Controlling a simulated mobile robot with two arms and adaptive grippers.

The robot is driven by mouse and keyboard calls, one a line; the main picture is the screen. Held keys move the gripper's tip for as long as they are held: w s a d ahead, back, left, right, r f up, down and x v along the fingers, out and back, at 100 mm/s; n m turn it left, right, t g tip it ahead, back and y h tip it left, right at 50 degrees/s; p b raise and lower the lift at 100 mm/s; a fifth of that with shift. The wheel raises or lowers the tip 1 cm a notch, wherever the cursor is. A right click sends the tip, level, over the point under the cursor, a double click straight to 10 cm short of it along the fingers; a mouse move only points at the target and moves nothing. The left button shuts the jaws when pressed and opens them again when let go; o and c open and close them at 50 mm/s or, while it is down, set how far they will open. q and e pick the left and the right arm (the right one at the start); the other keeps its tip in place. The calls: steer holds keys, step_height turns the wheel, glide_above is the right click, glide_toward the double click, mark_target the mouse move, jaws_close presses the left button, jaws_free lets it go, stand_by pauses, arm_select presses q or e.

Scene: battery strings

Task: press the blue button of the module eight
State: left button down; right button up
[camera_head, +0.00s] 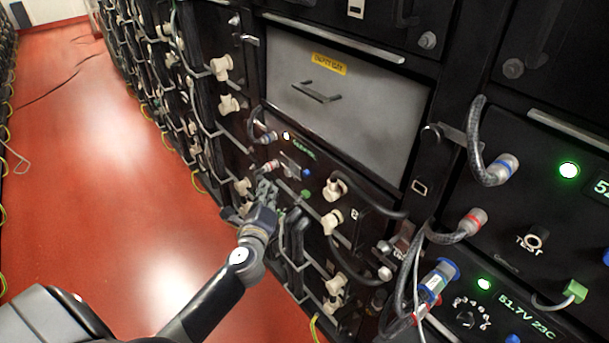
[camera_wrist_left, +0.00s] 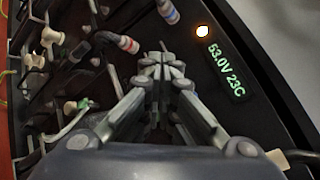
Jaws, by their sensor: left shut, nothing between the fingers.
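My left gripper (camera_head: 265,188) is shut and empty, close to the front of a black module (camera_head: 318,160) with a small green display in the middle of the head view. A small blue button (camera_head: 307,172) shows on this module, just right of the fingertips. Whether the fingers touch the panel I cannot tell. In the left wrist view the closed fingers (camera_wrist_left: 163,60) point at the panel beside the display (camera_wrist_left: 227,70), which reads 53.0V 23C. The blue button is not visible there; the fingers may cover it. No module number is readable. My right gripper is not in view.
Cables with a red-banded plug (camera_wrist_left: 128,44) and a blue-banded plug (camera_wrist_left: 168,12) stand out beside the fingers. A grey drawer panel (camera_head: 345,95) with a yellow label is above. More modules with cables are at right.

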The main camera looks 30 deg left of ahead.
mark_target(306, 173)
arm_select(q)
steer(key=w+d+b, duration=0.1)
steer(key=w+d, duration=0.2)
steer(key=w, duration=0.4)
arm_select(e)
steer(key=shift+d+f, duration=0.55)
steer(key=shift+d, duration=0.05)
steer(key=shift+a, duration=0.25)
arm_select(q)
steer(key=shift+w, duration=0.15)
stand_by(0.5)
steer(key=shift+w+d, duration=0.2)
steer(key=shift+w, duration=0.15)
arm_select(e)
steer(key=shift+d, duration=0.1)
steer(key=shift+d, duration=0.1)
